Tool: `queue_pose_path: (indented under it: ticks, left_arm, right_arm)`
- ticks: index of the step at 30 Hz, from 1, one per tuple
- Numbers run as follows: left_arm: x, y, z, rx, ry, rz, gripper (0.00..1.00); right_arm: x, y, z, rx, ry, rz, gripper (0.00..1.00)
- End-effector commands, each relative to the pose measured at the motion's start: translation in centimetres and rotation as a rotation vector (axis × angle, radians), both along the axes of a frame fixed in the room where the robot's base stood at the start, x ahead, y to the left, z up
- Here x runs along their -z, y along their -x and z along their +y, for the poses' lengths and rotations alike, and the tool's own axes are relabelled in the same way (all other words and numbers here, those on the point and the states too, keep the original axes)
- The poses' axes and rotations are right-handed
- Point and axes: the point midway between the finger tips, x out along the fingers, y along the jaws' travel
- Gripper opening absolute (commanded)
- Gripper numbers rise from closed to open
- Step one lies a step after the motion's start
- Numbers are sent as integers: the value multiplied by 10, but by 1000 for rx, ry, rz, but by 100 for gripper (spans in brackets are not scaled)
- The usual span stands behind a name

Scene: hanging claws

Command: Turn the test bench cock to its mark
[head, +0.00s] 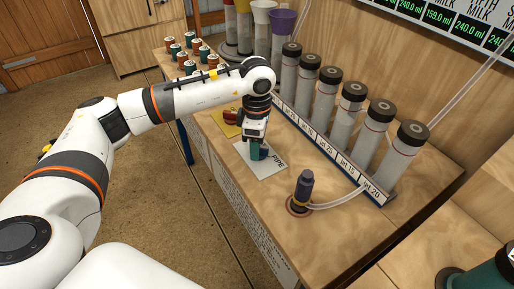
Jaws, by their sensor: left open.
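My left gripper (257,143) points down over the test bench, above a white card with dark lettering (265,167). It is open. A small teal part (257,153) shows at its fingertips, over the card; I cannot tell whether the fingers touch it. This teal part may be the cock, but its handle and any mark are hidden or too small to read. An upright dark fitting (304,185) stands nearer on the bench, on a reddish ring, with a clear hose at its foot. My right gripper is out of view.
A row of clear tubes with black caps (352,91) stands in a labelled rack along the bench's back. A yellow card with a red item (230,117) lies beyond the gripper. Several small spools (189,66) stand at the far end. The bench's front right top (345,232) is clear.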

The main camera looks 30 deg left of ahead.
Motion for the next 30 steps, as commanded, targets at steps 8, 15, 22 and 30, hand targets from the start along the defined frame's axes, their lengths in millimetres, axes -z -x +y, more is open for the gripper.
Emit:
queue_pose_path:
  ticks: [8,15,22,30]
  left_arm:
    - [-16,0,0,0,2,-2,51]
    - [-38,0,1,-1,0,-1,51]
    - [-56,0,1,-1,1,-1,51]
    - [-58,0,1,-1,1,0,51]
  right_arm:
    - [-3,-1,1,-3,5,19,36]
    - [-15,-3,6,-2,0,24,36]
    - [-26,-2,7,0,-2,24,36]
    - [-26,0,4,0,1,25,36]
